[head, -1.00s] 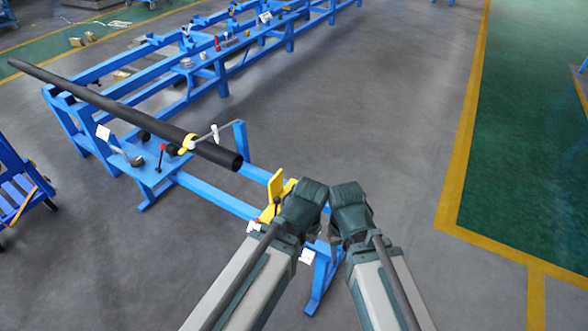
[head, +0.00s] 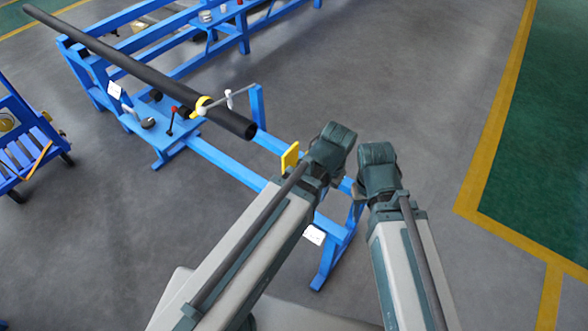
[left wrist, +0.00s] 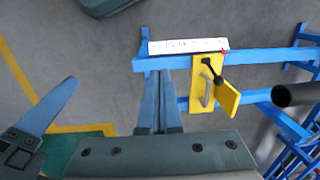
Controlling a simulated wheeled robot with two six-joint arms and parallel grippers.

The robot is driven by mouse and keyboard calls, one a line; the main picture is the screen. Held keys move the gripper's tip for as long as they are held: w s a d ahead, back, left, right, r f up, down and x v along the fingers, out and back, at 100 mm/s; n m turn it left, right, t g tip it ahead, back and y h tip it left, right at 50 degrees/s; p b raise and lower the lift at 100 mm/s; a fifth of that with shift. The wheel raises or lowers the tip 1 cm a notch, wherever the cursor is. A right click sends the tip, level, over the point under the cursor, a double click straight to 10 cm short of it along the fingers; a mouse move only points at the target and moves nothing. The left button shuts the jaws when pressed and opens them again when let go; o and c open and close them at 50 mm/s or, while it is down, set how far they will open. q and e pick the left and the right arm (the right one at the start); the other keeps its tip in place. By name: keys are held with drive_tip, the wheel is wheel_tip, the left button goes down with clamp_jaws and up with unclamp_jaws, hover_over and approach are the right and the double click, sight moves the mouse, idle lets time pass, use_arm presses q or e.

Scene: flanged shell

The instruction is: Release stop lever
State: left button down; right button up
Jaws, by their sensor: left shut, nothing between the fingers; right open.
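In the head view the yellow plate (head: 290,157) shows, but the lever is hidden behind my left wrist. My left gripper (left wrist: 158,76) is shut and empty, left of the bracket and apart from it. My right gripper (head: 356,205) is open and empty, on the right of the left one; part of it shows at the left wrist view's left edge.
A long black pipe (head: 150,75) lies on the blue stand (head: 223,160), its open end near the yellow plate. A red-knobbed lever (head: 172,118) and yellow collar (head: 201,104) are beside it. A blue cart (head: 30,150) stands at left. The floor at right is clear.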

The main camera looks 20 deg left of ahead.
use_arm(q)
drive_tip(key=w+a+f+b, duration=0.2)
drive_tip(key=w+a+f, duration=0.1)
drive_tip(key=w, duration=0.4)
drive_tip(key=w+a+f+n+t+b, duration=0.1)
drive_tip(key=w+a+f+b, duration=0.2)
drive_tip(key=w+a, duration=0.2)
drive_tip(key=w+a+f+b, duration=0.3)
drive_tip(key=w+a, duration=0.1)
drive_tip(key=w, duration=0.6)
drive_tip(key=shift+w+a+f+n+t+h, duration=0.2)
drive_tip(key=shift+a+n+t+h, duration=0.2)
use_arm(e)
wheel_tip(320, 180, down, 10)
drive_tip(key=shift+r, duration=0.25)
use_arm(q)
drive_tip(key=f+b, duration=0.3)
drive_tip(key=s+f+b, duration=0.1)
drive_tip(key=f+b, duration=0.2)
drive_tip(key=s+f+b, duration=0.1)
drive_tip(key=f+b, duration=0.2)
drive_tip(key=shift+a, duration=0.3)
drive_tip(key=shift+s, duration=0.2)
use_arm(e)
wheel_tip(320, 180, down, 9)
use_arm(q)
drive_tip(key=shift+s+a, duration=0.1)
use_arm(e)
drive_tip(key=shift+f, duration=0.1)
